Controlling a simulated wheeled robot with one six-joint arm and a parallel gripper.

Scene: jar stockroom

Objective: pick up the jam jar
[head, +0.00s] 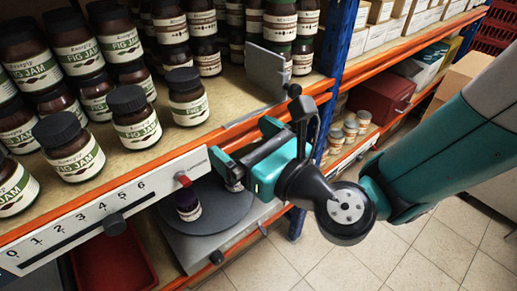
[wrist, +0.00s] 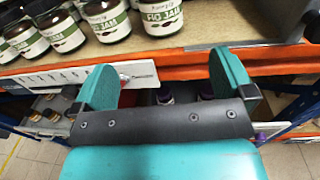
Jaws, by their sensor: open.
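Several fig jam jars (head: 137,118) with dark lids and white-and-green labels stand upright on the upper wooden shelf, at left in the head view. The nearest to my gripper is a jar (head: 187,97) by the shelf front. In the wrist view jam jars (wrist: 162,14) show along the top edge, beyond the fingers. My gripper (head: 242,146) is open and empty just in front of the orange shelf edge, right of the jars and apart from them. Its two teal fingers also show in the wrist view (wrist: 167,82). I cannot tell which jar is meant.
A numbered rail (head: 90,220) runs along the orange shelf edge (head: 160,153). A grey plate (head: 270,72) stands on the shelf, right of the jars. Below, a small purple-topped jar (head: 188,207) stands on a round grey platform (head: 222,212). A blue post (head: 337,45) rises behind my gripper.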

